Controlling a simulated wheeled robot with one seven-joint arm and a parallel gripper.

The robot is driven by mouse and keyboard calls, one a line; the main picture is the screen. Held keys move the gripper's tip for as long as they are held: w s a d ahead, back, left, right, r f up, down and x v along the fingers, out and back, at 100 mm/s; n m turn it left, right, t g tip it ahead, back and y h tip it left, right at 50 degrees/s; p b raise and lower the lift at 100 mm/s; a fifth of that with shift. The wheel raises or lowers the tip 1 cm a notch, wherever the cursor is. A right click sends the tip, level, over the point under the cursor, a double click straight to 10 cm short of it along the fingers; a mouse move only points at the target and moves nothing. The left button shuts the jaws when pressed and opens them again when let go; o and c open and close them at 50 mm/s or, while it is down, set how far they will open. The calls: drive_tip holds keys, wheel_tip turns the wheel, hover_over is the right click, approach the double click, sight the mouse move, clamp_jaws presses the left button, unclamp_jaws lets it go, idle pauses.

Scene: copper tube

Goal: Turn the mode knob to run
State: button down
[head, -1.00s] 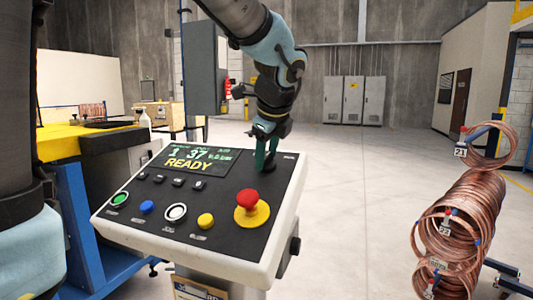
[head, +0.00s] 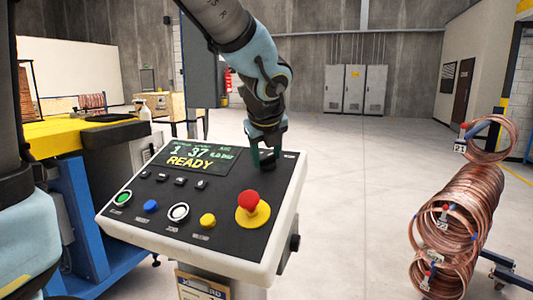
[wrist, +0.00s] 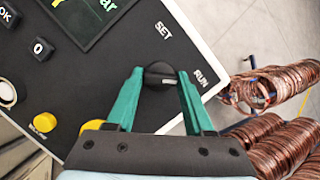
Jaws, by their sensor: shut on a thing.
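The mode knob (wrist: 153,70) is a small black round knob near the upper right corner of the control panel (wrist: 104,92). In the wrist view its white pointer mark points right, roughly toward the RUN label (wrist: 201,78); the SET label (wrist: 163,30) is above it. My gripper (wrist: 160,80) has green fingers, one on each side of the knob, and is shut on it. In the head view my gripper (head: 264,157) is down at the panel's far right corner, and its fingers mostly hide the knob.
A red emergency button (head: 249,201) on a yellow base sits nearer on the panel. A READY display (head: 194,157) and several coloured buttons are to the left. Copper coils (head: 462,215) stand at the right, with open floor between.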

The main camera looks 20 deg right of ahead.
idle(0.3)
drive_tip(key=shift+c, duration=1.4)
unclamp_jaws()
drive_tip(key=b+v, duration=0.1)
drive_tip(key=v, duration=0.9)
drive_tip(key=shift+s+r, duration=0.25)
drive_tip(key=shift+s, duration=0.05)
